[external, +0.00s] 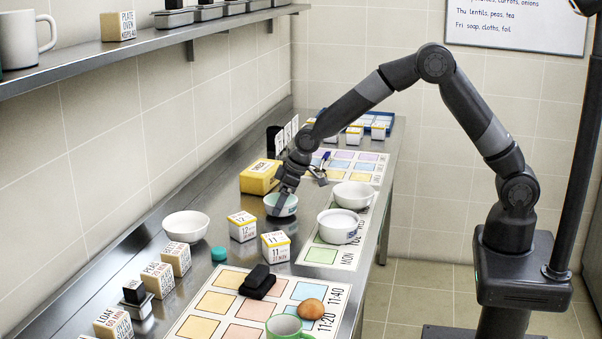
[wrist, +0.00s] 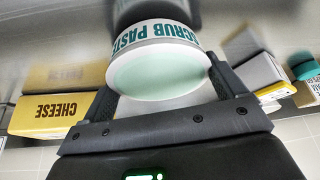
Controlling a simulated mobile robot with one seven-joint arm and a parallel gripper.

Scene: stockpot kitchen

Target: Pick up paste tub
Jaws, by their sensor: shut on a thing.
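The paste tub (external: 281,206) is a small round white tub with teal lettering, at the middle of the steel counter. In the wrist view the tub (wrist: 160,72) reads "SCRUB PASTE" and has a pale green face inside its rim. My gripper (external: 283,196) comes down on it from above, and its two fingers sit at opposite sides of the tub, shut on it. I cannot tell whether the tub's base touches the counter.
A yellow cheese box (external: 260,177) is close behind the tub. White bowls (external: 353,195) and (external: 186,226), a white pot (external: 338,226) and labelled cubes (external: 242,226) stand around it. A wall shelf (external: 150,48) runs above the counter's left side.

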